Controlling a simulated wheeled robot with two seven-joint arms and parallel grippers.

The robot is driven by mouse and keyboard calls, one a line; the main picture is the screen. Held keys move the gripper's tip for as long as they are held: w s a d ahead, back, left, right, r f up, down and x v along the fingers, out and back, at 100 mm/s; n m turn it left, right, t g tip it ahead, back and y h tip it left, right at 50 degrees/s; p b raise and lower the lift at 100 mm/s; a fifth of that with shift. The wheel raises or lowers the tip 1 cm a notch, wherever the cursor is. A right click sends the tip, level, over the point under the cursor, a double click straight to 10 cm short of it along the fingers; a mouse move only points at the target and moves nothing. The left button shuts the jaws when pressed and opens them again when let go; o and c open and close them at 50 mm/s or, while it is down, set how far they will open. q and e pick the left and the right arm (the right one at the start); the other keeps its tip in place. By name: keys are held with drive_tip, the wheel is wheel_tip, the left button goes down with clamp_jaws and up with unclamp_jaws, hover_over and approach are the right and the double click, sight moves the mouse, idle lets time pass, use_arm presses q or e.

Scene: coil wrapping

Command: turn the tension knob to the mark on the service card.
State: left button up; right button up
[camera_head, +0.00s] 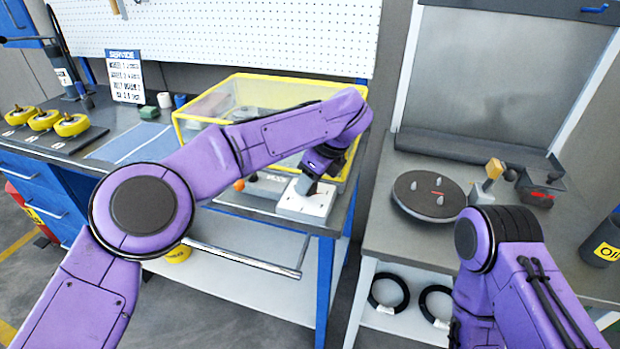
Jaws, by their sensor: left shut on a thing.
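The service card (126,76) stands upright at the back of the left bench, with a blue header and several lines of print, too small to read surely. A white box (302,205) sits at the right front corner of that bench. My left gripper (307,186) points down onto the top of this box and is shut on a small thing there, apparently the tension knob. The gripper hides the knob and any scale marks around it. My right arm is bent at the lower right, and its gripper is out of the frame.
A yellow-edged clear case (235,112) stands behind my left forearm. Several yellow wheels (71,126) sit on a dark board at left.

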use_arm(q)
drive_tip(key=o, duration=1)
drive_tip(key=shift+o, duration=0.2)
drive_tip(key=p+v, duration=0.1)
drive_tip(key=v, duration=0.9)
drive_tip(key=shift+r, duration=0.2)
